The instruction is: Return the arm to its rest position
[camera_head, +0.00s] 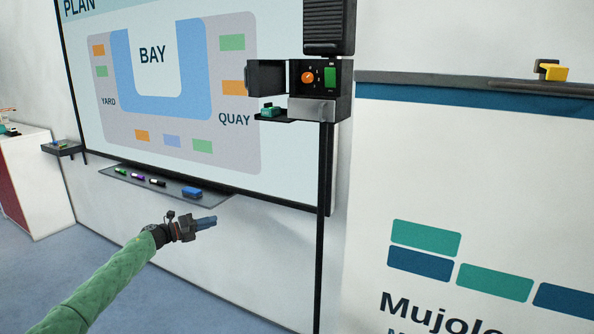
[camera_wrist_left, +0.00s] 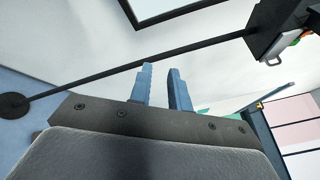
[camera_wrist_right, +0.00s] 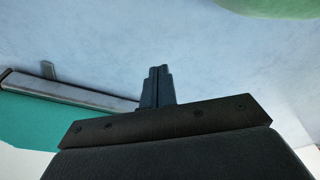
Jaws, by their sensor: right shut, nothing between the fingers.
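My left arm, in a green sleeve, reaches in from the lower left of the head view. Its gripper (camera_head: 208,222) is in front of the white wall below the board's tray, pointing right. In the left wrist view its two blue fingers (camera_wrist_left: 161,75) stand apart with an empty gap between them. My right gripper is outside the head view. In the right wrist view its dark fingers (camera_wrist_right: 158,72) are together with nothing between them, above a pale blue-grey surface.
A marker tray (camera_head: 165,185) with several markers and a blue eraser hangs under the plan board (camera_head: 180,100). An open control box (camera_head: 320,90) is on a black post (camera_head: 322,240). A white panel (camera_head: 470,200) stands at the right. A small shelf (camera_head: 62,149) is at the left.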

